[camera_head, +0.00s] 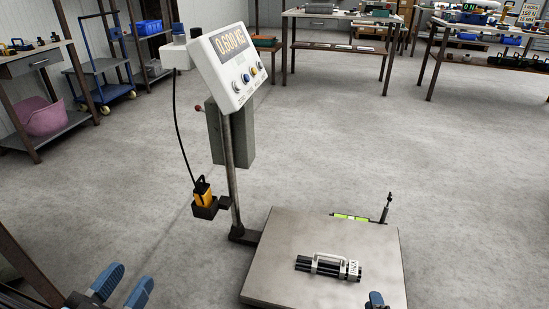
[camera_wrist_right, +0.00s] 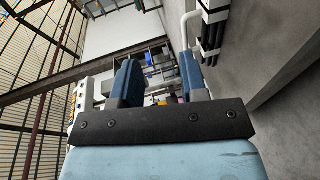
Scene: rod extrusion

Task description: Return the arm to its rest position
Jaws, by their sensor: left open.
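A bundle of black rods (camera_head: 318,269) with a metal carry handle and a white tag lies on the grey scale platform (camera_head: 285,240). Its rods also show at the upper right of the right wrist view (camera_wrist_right: 213,35). The scale display (camera_head: 232,60) reads about 0.600 KG. My left gripper (camera_head: 122,286) is open and empty at the lower left, apart from the platform. My right gripper (camera_wrist_right: 158,80) has its blue fingers apart with nothing held between them. In the head view only a blue tip of it (camera_head: 376,300) shows, near the platform's front edge.
A scale post (camera_head: 232,175) with a yellow device (camera_head: 203,191) in a holder stands left of the platform. A green level strip (camera_head: 351,217) and a small dark post (camera_head: 387,208) are at its back. Workbenches (camera_head: 340,14) stand far behind. Open floor lies between.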

